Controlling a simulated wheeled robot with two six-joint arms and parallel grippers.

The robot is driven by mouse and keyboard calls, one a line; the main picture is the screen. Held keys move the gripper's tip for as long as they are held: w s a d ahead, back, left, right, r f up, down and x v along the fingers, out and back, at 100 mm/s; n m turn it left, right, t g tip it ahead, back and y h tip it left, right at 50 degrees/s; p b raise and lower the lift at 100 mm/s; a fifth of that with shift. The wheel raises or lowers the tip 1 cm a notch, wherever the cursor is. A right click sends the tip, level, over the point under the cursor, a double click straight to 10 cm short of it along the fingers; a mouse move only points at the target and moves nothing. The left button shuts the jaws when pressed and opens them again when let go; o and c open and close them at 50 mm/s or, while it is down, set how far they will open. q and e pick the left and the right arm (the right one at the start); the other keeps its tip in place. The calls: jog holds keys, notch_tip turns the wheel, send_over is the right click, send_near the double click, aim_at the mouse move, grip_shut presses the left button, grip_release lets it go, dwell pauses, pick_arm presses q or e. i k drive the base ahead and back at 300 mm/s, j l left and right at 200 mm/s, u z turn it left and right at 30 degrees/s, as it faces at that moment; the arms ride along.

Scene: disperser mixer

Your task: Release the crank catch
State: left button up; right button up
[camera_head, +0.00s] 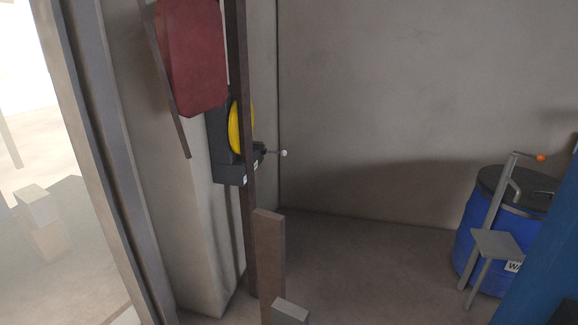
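A black housing (228,150) is mounted on a dark upright post left of centre. A yellow rounded part (241,126) sits in it, partly hidden by the post. A thin lever with a pale knob (284,153) sticks out to the right from the housing's lower part. It may be the crank catch, but no label identifies it, and its state is too small to tell. Neither of my grippers can be made out in the view, and nothing touches the lever.
A dark red panel (192,55) hangs above the housing. A brown post (269,260) and a grey block (290,311) stand below it. A blue drum (476,240), a grey frame with an orange knob (541,157) and a blue surface (545,270) are right. The middle floor is clear.

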aim_at(284, 153)
jog(key=i+l, duration=0.15)
jog(key=i, duration=0.55)
jog(key=i+l+z, duration=0.15)
jog(key=i+l, duration=0.15)
jog(key=i, duration=1)
jog(key=i+l+z, duration=0.2)
jog(key=i, duration=1.05)
